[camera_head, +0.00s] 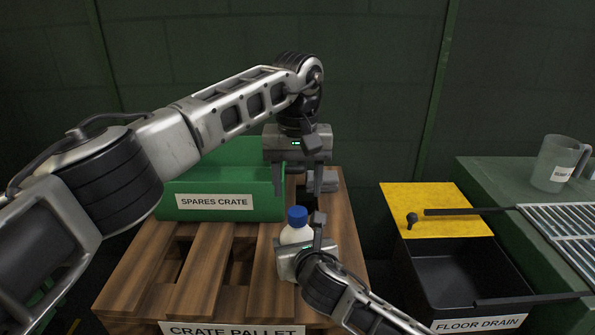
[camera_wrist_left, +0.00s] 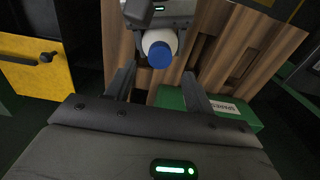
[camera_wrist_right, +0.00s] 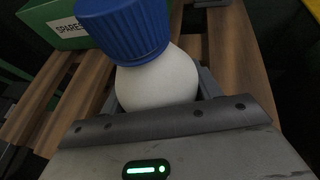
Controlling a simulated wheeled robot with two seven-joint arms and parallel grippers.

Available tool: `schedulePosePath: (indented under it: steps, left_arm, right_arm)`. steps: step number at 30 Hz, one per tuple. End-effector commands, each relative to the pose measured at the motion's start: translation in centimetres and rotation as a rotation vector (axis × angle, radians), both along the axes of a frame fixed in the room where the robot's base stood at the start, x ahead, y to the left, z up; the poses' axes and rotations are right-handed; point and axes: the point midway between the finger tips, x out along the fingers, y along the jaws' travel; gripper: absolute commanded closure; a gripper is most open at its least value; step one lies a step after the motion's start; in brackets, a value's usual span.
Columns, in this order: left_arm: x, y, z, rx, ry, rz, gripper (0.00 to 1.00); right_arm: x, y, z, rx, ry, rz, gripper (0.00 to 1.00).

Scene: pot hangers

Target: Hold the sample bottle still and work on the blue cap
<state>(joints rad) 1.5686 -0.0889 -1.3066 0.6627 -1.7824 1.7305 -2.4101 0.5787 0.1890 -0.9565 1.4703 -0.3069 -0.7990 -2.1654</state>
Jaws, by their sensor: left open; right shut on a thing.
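The white sample bottle (camera_head: 292,234) stands upright over the wooden pallet, with its blue cap (camera_head: 297,215) on top. My right gripper (camera_head: 304,247) is shut on the bottle's body below the cap. In the right wrist view the bottle (camera_wrist_right: 158,82) sits between the fingers and the blue cap (camera_wrist_right: 123,30) is on its neck. My left gripper (camera_head: 299,193) points down above the cap, open and empty. In the left wrist view the cap (camera_wrist_left: 160,55) lies beyond the open fingertips (camera_wrist_left: 158,80), apart from them. The bottle's base is hidden.
The crate pallet (camera_head: 205,262) has open gaps between slats. A green spares crate (camera_head: 240,204) stands at its back left. To the right are a black floor drain bin (camera_head: 455,275) with a yellow panel (camera_head: 437,200), and a green counter with a clear jug (camera_head: 556,165) and a metal rack (camera_head: 570,235).

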Motion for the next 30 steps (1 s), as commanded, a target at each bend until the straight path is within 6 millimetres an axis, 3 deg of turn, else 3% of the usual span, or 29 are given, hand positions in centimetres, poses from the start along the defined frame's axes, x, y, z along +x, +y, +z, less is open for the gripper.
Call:
schedulePosePath:
  steps: [3,10,22,27,30]
  left_arm:
    - [-0.1,0.0,-2.1,0.0,0.004,0.001,0.46]
    - [0.0,0.0,-4.9,-0.001,0.001,0.002,0.46]
    - [0.0,0.0,-5.7,0.0,-0.001,0.003,0.46]
    - [0.0,0.0,-5.6,0.0,-0.001,0.004,0.92]
    - [0.0,0.0,-5.6,0.0,-0.001,0.004,0.93]
  right_arm:
    - [0.0,0.0,0.0,0.0,0.001,0.0,1.0]
    - [0.0,0.0,0.0,0.0,0.001,0.0,1.0]
    - [0.0,0.0,-0.1,0.0,0.001,0.0,1.0]
    - [0.0,0.0,0.0,0.0,0.001,0.0,1.0]
    - [0.0,0.0,-0.1,0.0,0.001,0.0,1.0]
